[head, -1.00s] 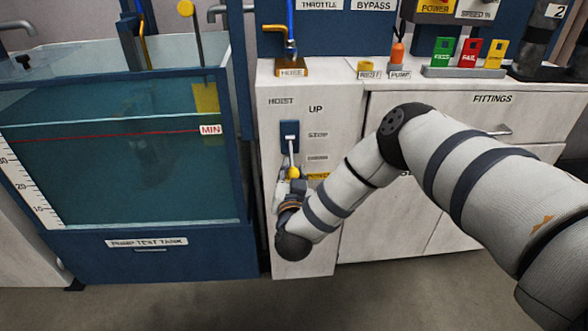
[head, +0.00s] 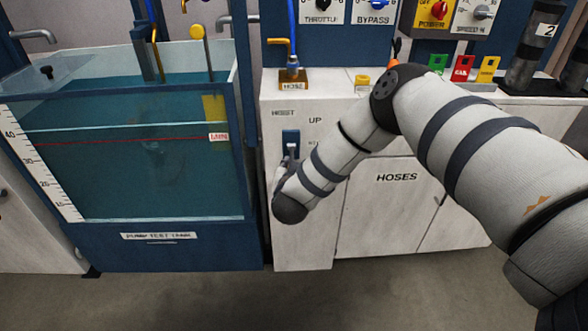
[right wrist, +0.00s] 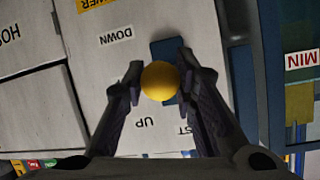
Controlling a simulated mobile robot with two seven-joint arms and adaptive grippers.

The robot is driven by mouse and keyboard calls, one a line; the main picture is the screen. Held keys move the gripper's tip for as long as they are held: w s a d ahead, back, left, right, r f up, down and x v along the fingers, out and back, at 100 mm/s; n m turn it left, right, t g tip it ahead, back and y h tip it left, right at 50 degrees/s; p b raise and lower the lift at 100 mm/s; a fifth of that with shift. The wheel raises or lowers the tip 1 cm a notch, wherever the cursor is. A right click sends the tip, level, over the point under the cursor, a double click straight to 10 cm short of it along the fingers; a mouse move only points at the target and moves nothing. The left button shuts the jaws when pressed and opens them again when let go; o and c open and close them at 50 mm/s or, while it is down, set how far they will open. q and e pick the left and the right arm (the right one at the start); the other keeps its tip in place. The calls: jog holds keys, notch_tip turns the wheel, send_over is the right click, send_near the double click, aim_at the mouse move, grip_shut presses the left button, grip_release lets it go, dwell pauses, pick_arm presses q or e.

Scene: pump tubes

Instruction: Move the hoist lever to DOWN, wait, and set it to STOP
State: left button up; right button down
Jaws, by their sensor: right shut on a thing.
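The hoist lever's blue plate (head: 290,137) is on the white cabinet front, under the HOIST label (head: 283,113) and beside UP (head: 315,121). My right gripper (right wrist: 160,72) is shut on the lever's yellow ball knob (right wrist: 159,81), one finger on each side. In the right wrist view, which is upside down, the knob appears between the DOWN label (right wrist: 115,36) and the UP label (right wrist: 151,122). In the head view my right forearm and wrist hide the knob and the lower labels, so the exact lever setting is hard to tell. My left gripper is out of view.
The water-filled pump test tank (head: 155,237) stands left of the hoist panel. Cabinet doors marked HOSES (head: 398,177) are to the right. The bench top holds a yellow block (head: 361,81) and coloured tags (head: 463,68). The floor (head: 400,285) in front is clear.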

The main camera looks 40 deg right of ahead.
jog(key=shift+w+r, duration=0.1)
jog(key=shift+r, duration=0.2)
jog(key=c, duration=1.5)
grip_release()
jog(key=shift+o, duration=1)
jog(key=shift+f, duration=0.1)
jog(key=v, duration=1.2)
jog(key=shift+f, duration=0.1)
